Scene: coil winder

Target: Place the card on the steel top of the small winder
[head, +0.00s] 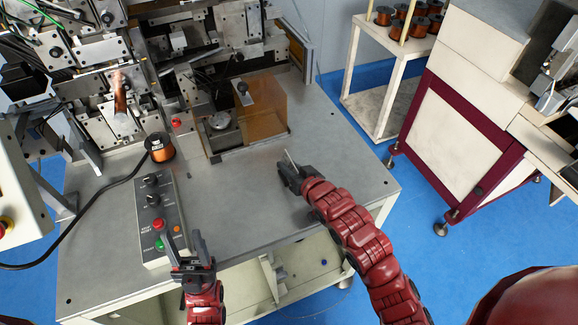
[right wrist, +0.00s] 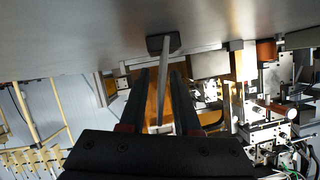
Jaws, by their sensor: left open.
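A thin pale strip (head: 291,158), apparently the card seen edge-on, stands at the tip of my right gripper (head: 287,172), low over the steel top (head: 240,205) of the small winder. In the right wrist view the strip (right wrist: 163,85) runs from a small dark block (right wrist: 163,43) at the steel top down between my right fingers (right wrist: 158,85). Gaps show on both sides of it, so the fingers look open around it. Whether the dark block belongs to the card I cannot tell. My left gripper (head: 184,242) is open and empty near the front edge, by the control box.
A control box (head: 158,215) with buttons and a copper wire spool (head: 160,147) stand on the left of the top. An amber guard (head: 262,105) and the winding mechanism are behind. A white spool shelf (head: 385,100) stands beyond.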

